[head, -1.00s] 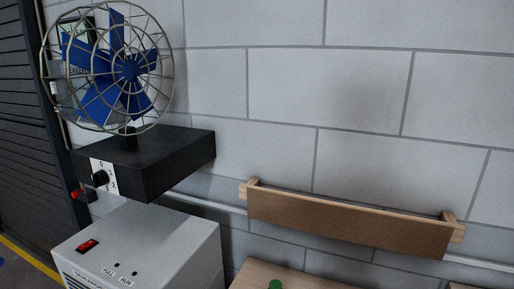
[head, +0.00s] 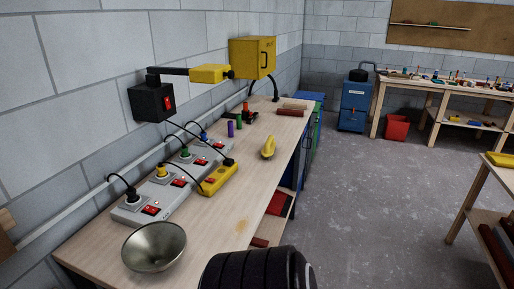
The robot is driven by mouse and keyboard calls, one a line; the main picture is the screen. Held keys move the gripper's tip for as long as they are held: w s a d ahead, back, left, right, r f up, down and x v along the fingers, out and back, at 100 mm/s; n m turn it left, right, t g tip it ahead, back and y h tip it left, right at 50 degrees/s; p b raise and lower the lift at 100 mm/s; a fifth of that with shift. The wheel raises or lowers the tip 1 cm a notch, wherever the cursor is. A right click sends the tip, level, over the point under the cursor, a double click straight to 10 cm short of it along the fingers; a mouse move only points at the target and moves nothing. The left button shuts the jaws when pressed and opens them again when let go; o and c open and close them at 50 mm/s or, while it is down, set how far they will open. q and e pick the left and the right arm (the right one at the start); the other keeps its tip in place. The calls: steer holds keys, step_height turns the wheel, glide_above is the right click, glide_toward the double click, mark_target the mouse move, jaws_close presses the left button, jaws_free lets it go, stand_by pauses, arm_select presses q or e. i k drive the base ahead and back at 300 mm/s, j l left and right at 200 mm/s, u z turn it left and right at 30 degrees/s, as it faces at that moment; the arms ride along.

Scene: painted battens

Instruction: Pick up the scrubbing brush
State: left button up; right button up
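I cannot make out a scrubbing brush for certain. A small yellow object (head: 268,147) with a curved top lies on the wooden workbench (head: 224,211), near its right edge. Farther back on the bench lies a low reddish-brown block (head: 290,112) with a paler piece behind it. Either is too small to name surely. Neither of my grippers shows in the head view.
A metal bowl (head: 154,247), a grey socket strip (head: 152,200) and a yellow switch box (head: 217,179) stand on the bench's near half. A red bucket (head: 396,128) stands by the far table (head: 437,95). The grey floor (head: 380,200) is largely clear.

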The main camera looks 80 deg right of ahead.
mark_target(268, 150)
steer(key=z, duration=2.8)
steer(key=i+l+u, duration=0.15)
steer(key=u, duration=0.35)
steer(key=i+l+u, duration=0.1)
steer(key=u, duration=0.35)
steer(key=l+u, duration=0.3)
steer(key=u, duration=0.2)
